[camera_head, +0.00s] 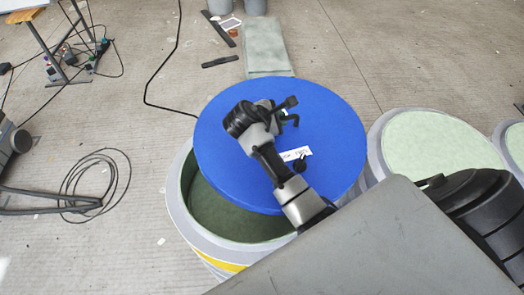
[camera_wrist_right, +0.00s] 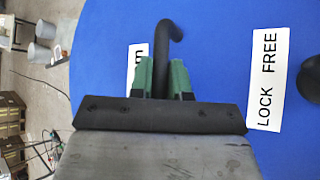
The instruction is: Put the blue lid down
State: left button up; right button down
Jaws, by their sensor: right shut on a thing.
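The blue lid (camera_head: 335,120) is a large round disc with white labels. It lies over a grey round mould (camera_head: 180,205), shifted up and right in the head view, so the mould's dark green hollow (camera_head: 220,215) shows at lower left. I cannot tell whether the lid touches the rim. My right gripper (camera_head: 279,112) reaches across the lid and is shut on its bent black handle (camera_wrist_right: 162,45). The green fingers (camera_wrist_right: 161,80) stand on both sides of the handle in the wrist view. My left gripper is not in view.
A mould with a pale green top (camera_head: 440,145) stands close on the right, with another (camera_head: 515,140) beyond it. A pale green slab (camera_head: 265,47) lies on the floor behind. Black cable (camera_head: 95,180) is coiled on the left floor. A table (camera_head: 45,40) stands back left.

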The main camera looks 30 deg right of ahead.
aim_at(243, 155)
jog(key=a+f, duration=0.1)
jog(key=a, duration=0.1)
jog(key=a+f, duration=0.1)
jog(key=a, duration=0.1)
jog(key=s+a, duration=0.1)
jog(key=a, duration=0.1)
jog(key=shift+a+f+p, duration=0.1)
jog(key=shift+f+p, duration=0.3)
jog(key=a+f, duration=0.1)
jog(key=a, duration=0.1)
jog(key=a+f, duration=0.1)
jog(key=shift+s+a+f, duration=0.3)
jog(key=shift+s+a, duration=0.05)
jog(key=shift+s+a+f, duration=0.1)
jog(key=shift+a+f, duration=0.25)
jog(key=shift+a, duration=0.15)
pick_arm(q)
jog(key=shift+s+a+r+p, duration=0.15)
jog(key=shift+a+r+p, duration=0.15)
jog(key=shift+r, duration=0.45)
pick_arm(e)
notch_tip(243, 155, down, 4)
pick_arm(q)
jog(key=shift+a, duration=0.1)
pick_arm(e)
jog(key=c, duration=1.1)
grip_release()
jog(key=shift+s, duration=0.1)
